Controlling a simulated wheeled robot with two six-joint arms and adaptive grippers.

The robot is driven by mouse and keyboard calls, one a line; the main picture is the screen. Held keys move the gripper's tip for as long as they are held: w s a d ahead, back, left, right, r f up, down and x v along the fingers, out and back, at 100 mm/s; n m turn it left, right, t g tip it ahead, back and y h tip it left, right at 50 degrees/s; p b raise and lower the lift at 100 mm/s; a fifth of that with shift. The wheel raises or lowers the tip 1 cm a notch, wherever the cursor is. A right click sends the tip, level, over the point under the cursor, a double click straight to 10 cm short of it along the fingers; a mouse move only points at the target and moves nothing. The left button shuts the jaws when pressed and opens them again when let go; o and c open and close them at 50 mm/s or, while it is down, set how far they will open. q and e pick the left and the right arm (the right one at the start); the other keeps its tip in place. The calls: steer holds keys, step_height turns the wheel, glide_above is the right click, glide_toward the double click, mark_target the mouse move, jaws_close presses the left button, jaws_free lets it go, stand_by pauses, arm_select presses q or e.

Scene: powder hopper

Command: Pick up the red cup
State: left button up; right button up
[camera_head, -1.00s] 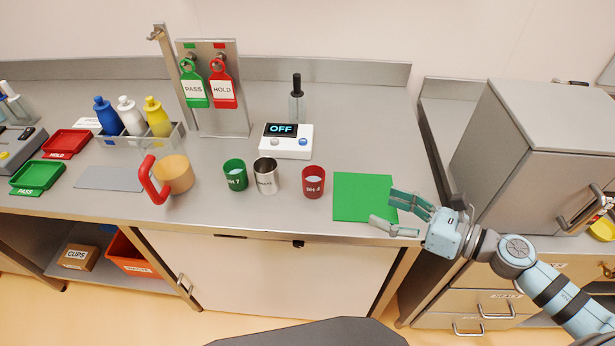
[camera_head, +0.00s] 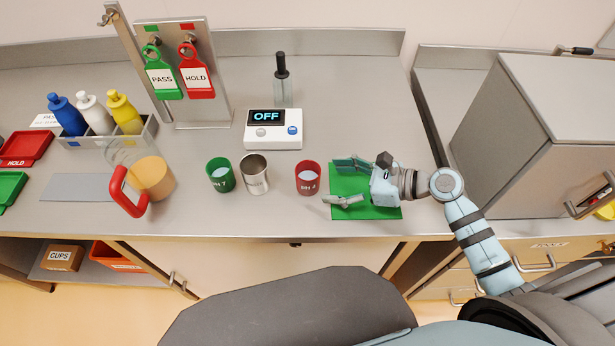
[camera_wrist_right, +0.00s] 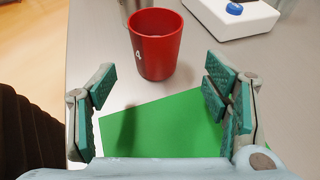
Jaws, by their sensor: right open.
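The red cup (camera_head: 308,180) stands upright on the steel counter, just left of a green mat (camera_head: 370,207). It has a "4" on its side and something pale inside. In the right wrist view the red cup (camera_wrist_right: 156,50) stands beyond the fingertips, roughly between them. My right gripper (camera_head: 345,182) is open and empty, above the green mat, with its fingers pointing left toward the cup. The open fingers also show in the right wrist view (camera_wrist_right: 160,92), apart from the cup. My left gripper is not in view.
A metal cup (camera_head: 255,178) and a green cup (camera_head: 220,178) stand left of the red cup. A white device reading OFF (camera_head: 273,130) sits behind them. A clear jug with a red handle (camera_head: 152,180) is farther left. A grey cabinet (camera_head: 540,140) stands at right.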

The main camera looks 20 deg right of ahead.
mark_target(320, 181)
steer(key=p+x, duration=0.1)
steer(key=x, duration=0.3)
steer(key=shift+w+a+f, duration=0.1)
steer(key=shift+w+a, duration=0.05)
steer(key=shift+a, duration=0.15)
steer(key=shift+a+f, duration=0.2)
steer(key=shift+a, duration=0.1)
steer(key=c, duration=1.3)
steer(key=shift+r, duration=0.1)
